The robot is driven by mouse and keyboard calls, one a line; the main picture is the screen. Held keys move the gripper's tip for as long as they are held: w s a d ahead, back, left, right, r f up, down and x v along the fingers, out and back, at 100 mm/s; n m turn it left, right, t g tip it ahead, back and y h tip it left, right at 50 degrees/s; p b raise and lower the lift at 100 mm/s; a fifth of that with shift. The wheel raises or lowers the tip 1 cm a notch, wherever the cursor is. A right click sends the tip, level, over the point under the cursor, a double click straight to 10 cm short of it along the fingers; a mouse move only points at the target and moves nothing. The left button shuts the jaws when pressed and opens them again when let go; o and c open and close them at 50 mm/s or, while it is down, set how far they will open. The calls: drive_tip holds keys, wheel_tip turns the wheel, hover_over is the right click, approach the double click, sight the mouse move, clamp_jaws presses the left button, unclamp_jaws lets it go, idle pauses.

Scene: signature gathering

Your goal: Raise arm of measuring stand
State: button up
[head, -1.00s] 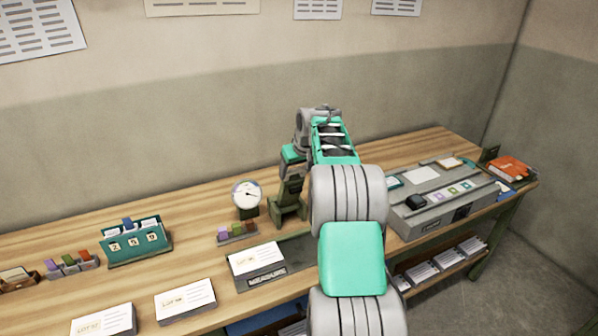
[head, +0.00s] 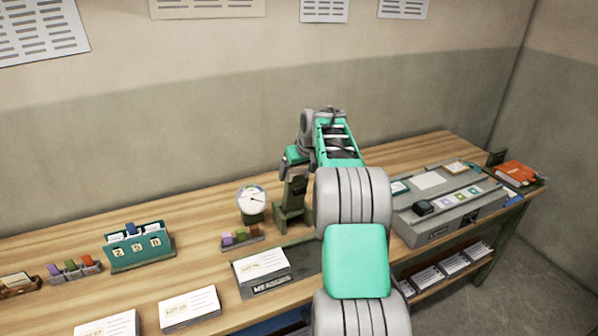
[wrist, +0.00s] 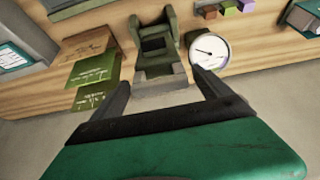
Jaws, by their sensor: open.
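The measuring stand (head: 291,213) is a dark green upright on the bench against the wall. A white round dial gauge (head: 251,200) is beside it on the left. In the wrist view the stand (wrist: 155,28) is at the top centre, with a grey block (wrist: 158,80) at its near end and the dial (wrist: 208,49) on its right. My gripper (wrist: 160,77) is open, its two dark fingers apart on either side of the grey block; I cannot tell whether they touch it. In the head view my arm partly hides the stand's right side.
A labelled card stack (head: 262,264) lies on the tray in front of the stand. A grey console (head: 450,215) stands right of my arm. A teal calendar holder (head: 139,246) is at left.

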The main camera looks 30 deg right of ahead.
drive_tip(key=b+v, duration=0.1)
drive_tip(key=v, duration=0.7)
drive_tip(key=shift+b, duration=0.3)
